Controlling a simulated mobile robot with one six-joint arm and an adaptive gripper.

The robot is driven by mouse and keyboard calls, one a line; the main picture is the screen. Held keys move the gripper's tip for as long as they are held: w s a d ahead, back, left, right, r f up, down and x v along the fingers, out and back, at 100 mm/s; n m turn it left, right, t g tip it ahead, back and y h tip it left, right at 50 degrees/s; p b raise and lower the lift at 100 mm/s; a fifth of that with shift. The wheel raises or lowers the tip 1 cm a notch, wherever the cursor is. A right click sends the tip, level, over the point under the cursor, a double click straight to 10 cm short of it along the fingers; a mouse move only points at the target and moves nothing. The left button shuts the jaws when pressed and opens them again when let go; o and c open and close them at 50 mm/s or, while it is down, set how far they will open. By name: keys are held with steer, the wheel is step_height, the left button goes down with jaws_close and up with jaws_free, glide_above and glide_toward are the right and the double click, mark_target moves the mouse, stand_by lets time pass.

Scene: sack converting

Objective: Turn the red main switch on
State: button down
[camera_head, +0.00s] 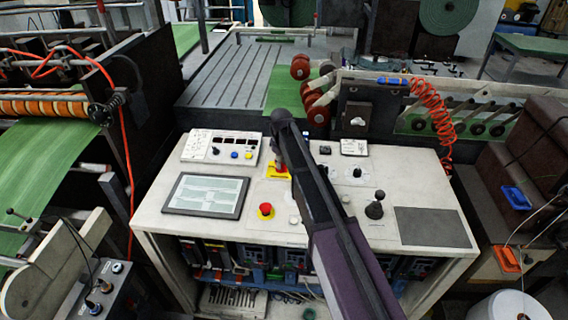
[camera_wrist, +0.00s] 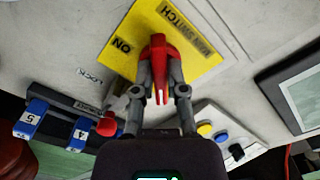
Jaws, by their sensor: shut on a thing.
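The red main switch (camera_wrist: 158,60) is a raised handle on a yellow plate (camera_wrist: 116,58) printed MAIN SWITCH and ON. In the wrist view my gripper (camera_wrist: 160,92) has one finger on each side of the handle, closed on it. The handle's white mark faces down the picture towards my gripper, while the ON print lies to its left. In the head view the yellow plate (camera_head: 270,176) sits at the back middle of the white console, and my gripper (camera_head: 279,164) is down at it. My arm hides part of the plate there.
The white console (camera_head: 160,213) carries a screen (camera_head: 206,196), a red stop button (camera_head: 266,210) on yellow, a button panel (camera_head: 220,147) and a black joystick (camera_head: 375,207). Blue tags numbered 5 (camera_wrist: 31,119) and 4 (camera_wrist: 83,131) and a red knob (camera_wrist: 107,125) lie beside my gripper.

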steer(key=shift+w+m, duration=0.15)
steer(key=shift+m, duration=0.15)
steer(key=m, duration=0.3)
steer(key=shift+a, duration=0.15)
steer(key=m, duration=0.5)
steer(key=shift+w+m, duration=0.1)
steer(key=shift+m, duration=0.2)
steer(key=m, duration=0.4)
steer(key=shift+m, duration=0.3)
steer(key=m, duration=0.4)
steer(key=c, duration=0.7)
jaws_free()
